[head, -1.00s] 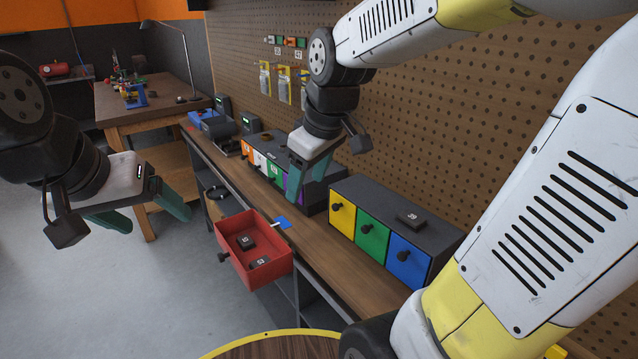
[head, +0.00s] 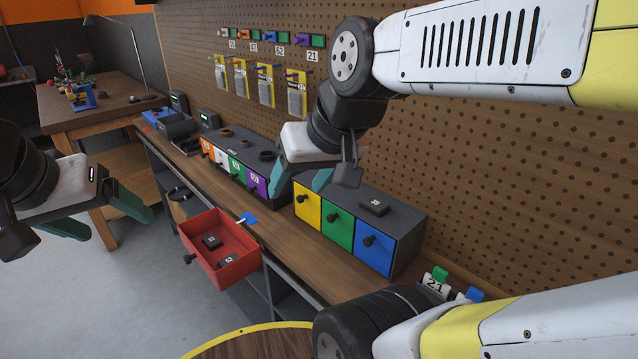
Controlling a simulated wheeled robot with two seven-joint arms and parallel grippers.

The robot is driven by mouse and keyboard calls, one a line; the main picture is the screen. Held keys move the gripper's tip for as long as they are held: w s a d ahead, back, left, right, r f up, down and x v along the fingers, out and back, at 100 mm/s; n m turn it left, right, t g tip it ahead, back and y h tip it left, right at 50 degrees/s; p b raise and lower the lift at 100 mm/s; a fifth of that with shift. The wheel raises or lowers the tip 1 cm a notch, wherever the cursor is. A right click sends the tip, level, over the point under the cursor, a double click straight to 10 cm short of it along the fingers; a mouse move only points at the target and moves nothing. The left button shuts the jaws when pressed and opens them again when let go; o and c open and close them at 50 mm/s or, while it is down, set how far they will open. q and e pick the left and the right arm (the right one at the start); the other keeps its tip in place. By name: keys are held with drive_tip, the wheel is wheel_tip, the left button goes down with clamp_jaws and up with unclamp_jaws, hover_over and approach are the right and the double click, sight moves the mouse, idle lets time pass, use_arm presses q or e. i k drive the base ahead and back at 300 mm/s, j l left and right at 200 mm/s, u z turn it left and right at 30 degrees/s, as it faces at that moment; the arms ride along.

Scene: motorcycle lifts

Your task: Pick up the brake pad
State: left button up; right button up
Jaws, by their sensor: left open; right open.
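Small dark numbered blocks that may be brake pads show in the head view. One block (head: 374,207) lies on top of the grey drawer box. Two others, a rear block (head: 212,241) and a front block (head: 229,260), lie apart in the open red drawer (head: 238,271). I cannot tell which one is the brake pad. My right gripper (head: 300,184) is open and empty, in front of the pegboard near the left end of the drawer box. My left gripper (head: 108,224) is open and empty over the floor, left of the red drawer.
The grey drawer box (head: 408,227) has yellow, green and blue fronts. A second drawer box (head: 228,150) stands further left on the bench. Packets (head: 265,87) hang on the pegboard. A round wooden top (head: 262,345) is at the bottom. A wooden table (head: 100,112) stands behind.

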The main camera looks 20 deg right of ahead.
sight(375, 206)
drive_tip(key=z, duration=1.35)
